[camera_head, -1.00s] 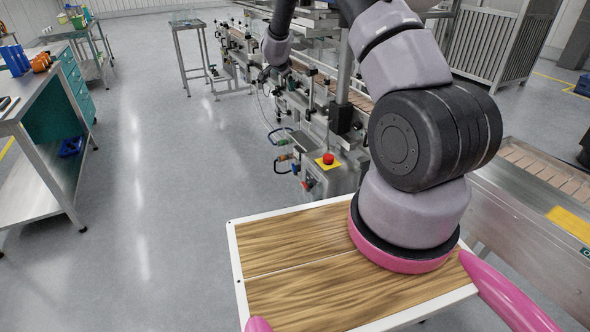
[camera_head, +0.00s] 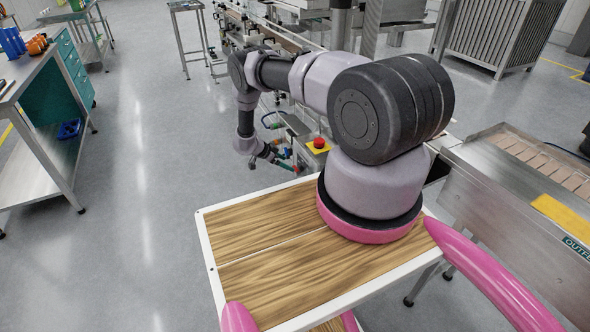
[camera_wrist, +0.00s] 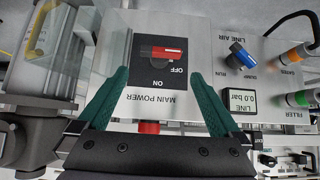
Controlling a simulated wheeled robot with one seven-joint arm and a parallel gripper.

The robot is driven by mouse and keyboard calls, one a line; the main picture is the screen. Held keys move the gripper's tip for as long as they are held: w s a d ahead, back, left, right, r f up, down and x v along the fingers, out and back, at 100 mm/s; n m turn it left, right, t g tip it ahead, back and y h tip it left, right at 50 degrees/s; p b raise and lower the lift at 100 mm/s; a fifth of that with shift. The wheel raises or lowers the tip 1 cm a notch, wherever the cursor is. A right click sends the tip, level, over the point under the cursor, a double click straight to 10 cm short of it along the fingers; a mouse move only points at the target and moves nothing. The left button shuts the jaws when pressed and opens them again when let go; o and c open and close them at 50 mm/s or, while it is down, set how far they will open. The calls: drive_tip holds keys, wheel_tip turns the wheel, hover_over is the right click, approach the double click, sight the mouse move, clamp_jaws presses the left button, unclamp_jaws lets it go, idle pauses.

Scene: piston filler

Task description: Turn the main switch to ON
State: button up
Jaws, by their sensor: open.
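The main switch (camera_wrist: 162,53) is a red handle with a grey end on a black plate. The plate bears OFF and ON, and the panel below it reads MAIN POWER, all upside down in the wrist view. The handle lies crosswise beside OFF; ON is farther from it, nearer my gripper. My gripper (camera_wrist: 160,78) is open with green fingers spread to either side of the plate. Nothing is between the fingers but the panel behind; I cannot tell the remaining depth. In the head view my gripper (camera_head: 270,153) hangs by the machine's side, and the switch cannot be made out.
A blue LINE AIR knob (camera_wrist: 238,54) and a gauge (camera_wrist: 243,100) reading 0.0 bar sit right of the switch. Orange and green hose fittings (camera_wrist: 298,98) are farther right. A red button (camera_head: 319,142) stands on a yellow plate. The floor at left is free.

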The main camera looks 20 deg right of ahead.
sight(298, 170)
drive_tip(key=x, duration=0.8)
drive_tip(key=c, duration=1.1)
drive_tip(key=shift+s, duration=0.1)
drive_tip(key=shift+s+m+t, duration=0.2)
drive_tip(key=shift+m+t, duration=0.4)
drive_tip(key=shift+t, duration=0.6)
drive_tip(key=shift+s+f+m+t, duration=0.15)
drive_tip(key=shift+m+t, duration=0.45)
drive_tip(key=shift+t, duration=0.4)
